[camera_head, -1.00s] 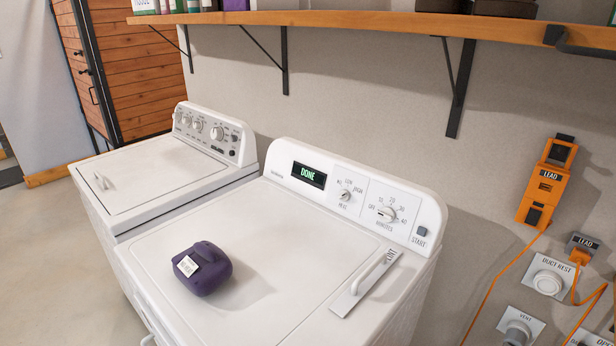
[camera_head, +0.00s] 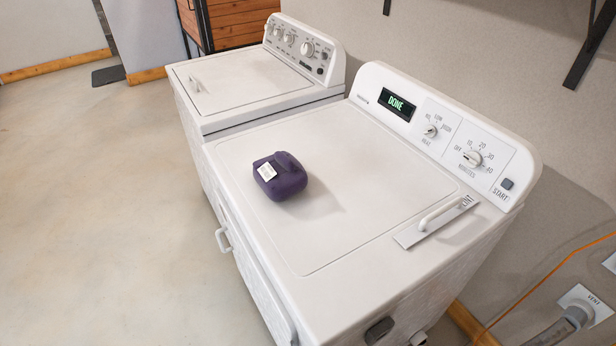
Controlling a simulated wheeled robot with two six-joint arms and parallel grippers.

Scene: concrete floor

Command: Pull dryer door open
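The white dryer (camera_head: 345,238) stands in the middle of the head view, its display (camera_head: 397,103) reading DONE in green. Its door (camera_head: 257,272) is on the front side, seen at a steep angle from above, and looks shut. A white door handle (camera_head: 223,240) sticks out from the left part of the front. A handle marked LINT (camera_head: 440,213) lies on the top at the right. Neither of my grippers is in view.
A purple object with a white label (camera_head: 280,176) sits on the dryer top. A white washer (camera_head: 253,82) stands against the dryer's far side. The concrete floor (camera_head: 100,220) in front is clear. A vent fitting (camera_head: 582,308) is low on the right wall.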

